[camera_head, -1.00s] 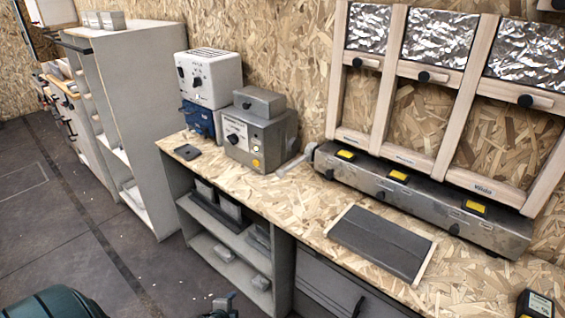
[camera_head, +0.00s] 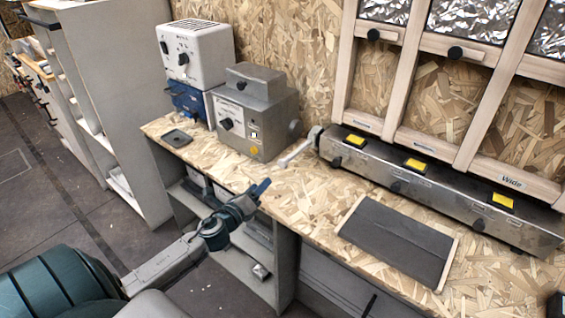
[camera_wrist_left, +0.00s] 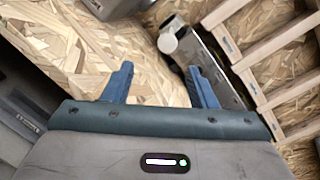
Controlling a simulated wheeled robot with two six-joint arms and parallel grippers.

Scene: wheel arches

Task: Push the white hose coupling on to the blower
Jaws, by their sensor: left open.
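The white hose coupling (camera_head: 288,160) appears as a pale piece lying on the bench, at the end of a short light hose from the metal duct box. A pale round end also shows in the left wrist view (camera_wrist_left: 168,42), beyond the fingers. The blower seems to be the grey metal machine (camera_head: 252,122), with a round port (camera_head: 295,128) on its right side. My left gripper (camera_head: 258,190) is over the bench's front edge, short of the coupling. Its blue fingers are apart and empty in the left wrist view (camera_wrist_left: 162,86). My right gripper is out of view.
The long metal duct box (camera_head: 440,190) with yellow labels runs along the wall under wooden frames. A dark flat panel (camera_head: 395,240) lies at the front of the bench. A blue-and-white unit (camera_head: 195,65) stands left of the grey machine. Bare wood lies between them.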

